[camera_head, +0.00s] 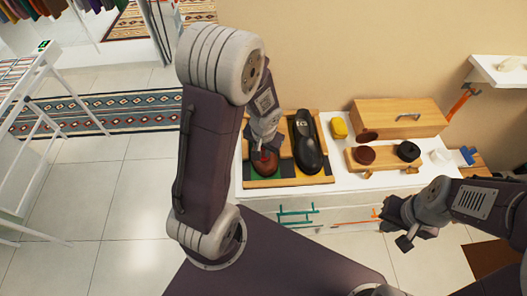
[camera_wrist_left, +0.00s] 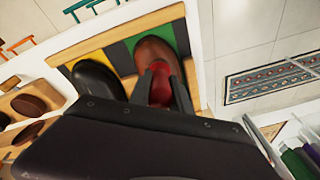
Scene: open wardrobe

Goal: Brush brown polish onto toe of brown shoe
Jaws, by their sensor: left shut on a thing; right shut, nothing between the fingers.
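The brown shoe (camera_head: 264,168) lies on the left part of a wooden tray (camera_head: 290,182), over a green panel. Its toe also shows in the left wrist view (camera_wrist_left: 153,50). My left gripper (camera_head: 262,150) is over this shoe, shut on a red-handled tool, likely the brush (camera_wrist_left: 160,84). The tool's tip is at the shoe; whether it touches is unclear. The brown polish tin (camera_head: 364,155) sits open in a wooden holder to the right. My right gripper (camera_head: 404,243) is shut and empty, in front of the counter on the right.
A black shoe (camera_head: 307,147) stands beside the brown one. A black tin (camera_head: 408,151), a yellow sponge (camera_head: 339,128) and a wooden box (camera_head: 402,118) are farther right. Hooks (camera_head: 296,212) hang at the counter front. Open floor lies to the left.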

